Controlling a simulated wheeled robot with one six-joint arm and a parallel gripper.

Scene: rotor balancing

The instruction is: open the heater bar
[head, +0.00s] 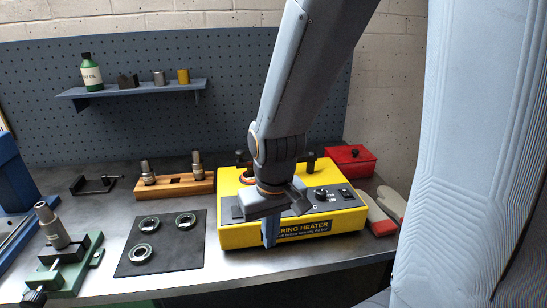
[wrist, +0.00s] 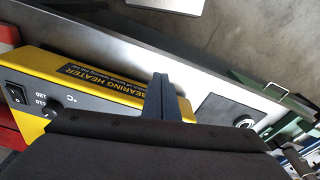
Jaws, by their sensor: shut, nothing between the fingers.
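The yellow bearing heater (head: 345,220) stands on the bench right of centre, with a dark control panel and knob on top. It also shows in the wrist view (wrist: 40,65). Two dark posts, left (head: 241,158) and right (head: 311,163), rise at its back. A red part (head: 246,179) shows beside the left post. My arm hides the space between the posts, so I cannot tell how the heater bar lies. My gripper (head: 269,236) points down in front of the heater's front face, left of its label. Its fingers (wrist: 161,98) are together and empty.
A black mat (head: 165,262) with three bearing rings lies left of the heater. A green fixture (head: 75,265) stands further left, a wooden block (head: 175,185) behind. A red box (head: 350,162) and gloves (head: 380,218) are at the right. A shelf (head: 140,90) hangs above.

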